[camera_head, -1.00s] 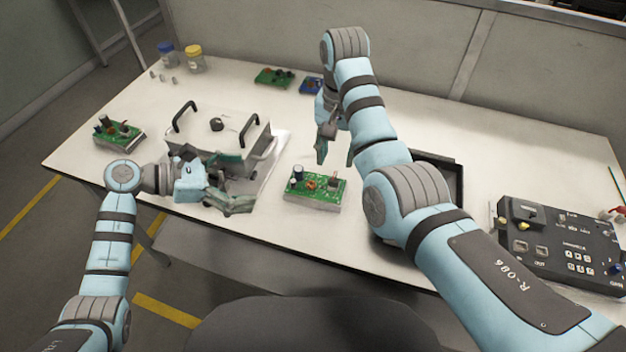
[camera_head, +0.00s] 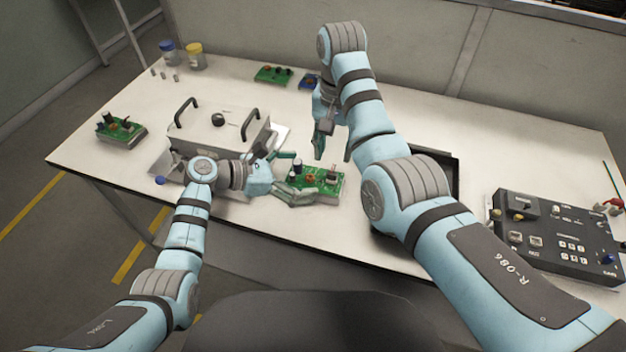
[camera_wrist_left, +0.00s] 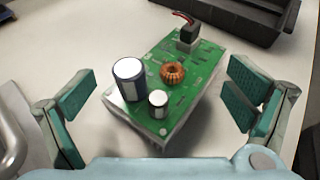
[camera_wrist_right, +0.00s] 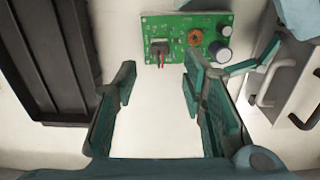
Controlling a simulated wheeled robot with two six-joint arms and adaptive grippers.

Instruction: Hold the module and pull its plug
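The module, a green circuit board on a pale base (camera_head: 318,183), lies on the table at centre. It also shows in the left wrist view (camera_wrist_left: 205,68) and the right wrist view (camera_wrist_right: 178,32). Its plug, dark with red wires (camera_wrist_left: 187,36), sits at the board's far end in the left wrist view, and shows in the right wrist view (camera_wrist_right: 158,46). My left gripper (camera_head: 294,177) is open, its fingers either side of the module's near end, apart from it. My right gripper (camera_head: 334,158) is open and empty above the table, just behind the module.
A lidded grey box (camera_head: 222,137) with black handles stands left of the module. A dark tray (camera_head: 452,180) is right, partly behind my right arm. A control panel (camera_head: 560,240) is far right. Other boards lie at left (camera_head: 122,130) and back (camera_head: 273,75).

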